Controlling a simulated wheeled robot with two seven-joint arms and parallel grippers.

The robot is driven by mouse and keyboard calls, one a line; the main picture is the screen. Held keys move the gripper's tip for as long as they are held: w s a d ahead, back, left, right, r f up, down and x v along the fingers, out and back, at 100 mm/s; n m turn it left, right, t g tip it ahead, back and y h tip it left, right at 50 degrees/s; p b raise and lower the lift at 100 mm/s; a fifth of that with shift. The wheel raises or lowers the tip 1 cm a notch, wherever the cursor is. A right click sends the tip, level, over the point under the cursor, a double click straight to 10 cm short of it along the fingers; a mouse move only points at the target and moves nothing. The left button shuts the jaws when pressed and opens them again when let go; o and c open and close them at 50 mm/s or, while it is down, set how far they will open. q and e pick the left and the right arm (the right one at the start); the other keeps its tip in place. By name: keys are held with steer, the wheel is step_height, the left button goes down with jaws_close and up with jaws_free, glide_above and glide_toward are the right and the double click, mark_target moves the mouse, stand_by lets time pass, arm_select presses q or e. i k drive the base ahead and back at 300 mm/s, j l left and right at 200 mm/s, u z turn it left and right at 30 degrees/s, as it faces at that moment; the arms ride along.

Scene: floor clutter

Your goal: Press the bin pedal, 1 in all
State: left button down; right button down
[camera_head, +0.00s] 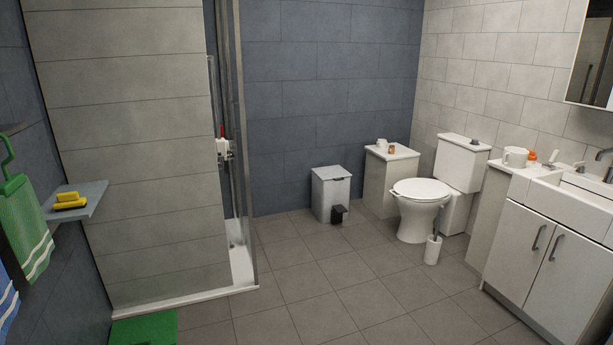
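Neither of my grippers is in view.
A low cabinet (391,179) and a toilet (420,207) stand right of the bin, with a toilet brush (432,249) in front. A glass shower (240,262) is at left. The tiled floor (320,278) between is clear.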

mark_target(340, 208)
steer(key=i+l+z, duration=0.25)
steer(key=i, duration=0.65)
steer(key=i+z, duration=0.2)
steer(key=i, duration=0.7)
steer(key=i+j+z, duration=0.25)
steer(key=i, duration=0.65)
steer(key=i+u, duration=0.15)
steer(key=i, duration=1.2)
steer(key=i+u, duration=0.2)
steer(key=i, duration=1.2)
steer(key=i+z, duration=0.25)
steer(key=i, duration=0.55)
